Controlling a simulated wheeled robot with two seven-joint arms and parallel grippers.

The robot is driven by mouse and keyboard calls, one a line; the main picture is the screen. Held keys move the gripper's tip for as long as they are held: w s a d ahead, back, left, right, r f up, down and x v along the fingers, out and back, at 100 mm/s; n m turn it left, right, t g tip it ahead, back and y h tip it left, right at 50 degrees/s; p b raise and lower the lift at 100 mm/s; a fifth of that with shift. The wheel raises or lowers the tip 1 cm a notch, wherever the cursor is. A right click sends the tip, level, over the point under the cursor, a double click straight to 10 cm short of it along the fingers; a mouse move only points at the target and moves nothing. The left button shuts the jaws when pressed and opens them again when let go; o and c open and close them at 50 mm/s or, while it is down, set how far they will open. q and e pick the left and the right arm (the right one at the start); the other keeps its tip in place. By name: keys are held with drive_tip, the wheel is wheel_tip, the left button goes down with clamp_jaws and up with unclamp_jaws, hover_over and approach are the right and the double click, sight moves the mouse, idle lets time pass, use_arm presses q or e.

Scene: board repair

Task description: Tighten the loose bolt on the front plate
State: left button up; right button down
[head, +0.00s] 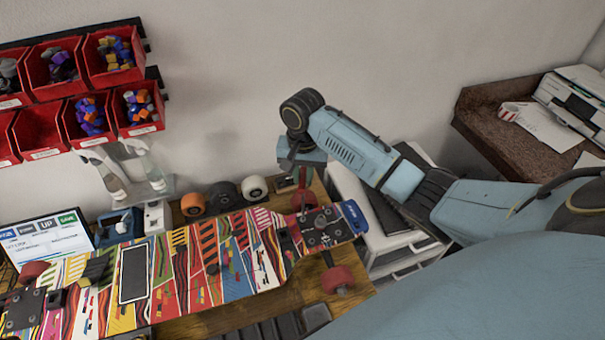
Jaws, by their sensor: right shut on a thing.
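A skateboard deck with bright stripes (215,262) lies on the wooden bench. A dark metal plate (322,230) with several small bolts sits near its right end, between red wheels. Another dark plate (22,308) is at the left end. The bolts are too small to tell which is loose. My right gripper (302,184) points down just above the far side of the right plate, shut on a thin tool that is mostly hidden. I cannot tell whether the tool touches a bolt. My left gripper is out of view.
Red bins (138,108) with small parts hang on the wall at upper left. Loose wheels (223,195), spray bottles (150,165) and a screen (45,240) stand behind the board. A white drawer unit (395,245) is right of the bench; a brown desk (490,115) stands farther right.

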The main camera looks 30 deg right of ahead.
idle(0.3)
drive_tip(key=n, duration=0.4)
drive_tip(key=shift+n, duration=0.3)
drive_tip(key=n, duration=0.3)
drive_tip(key=shift+d+n, duration=0.1)
drive_tip(key=shift+n, duration=0.3)
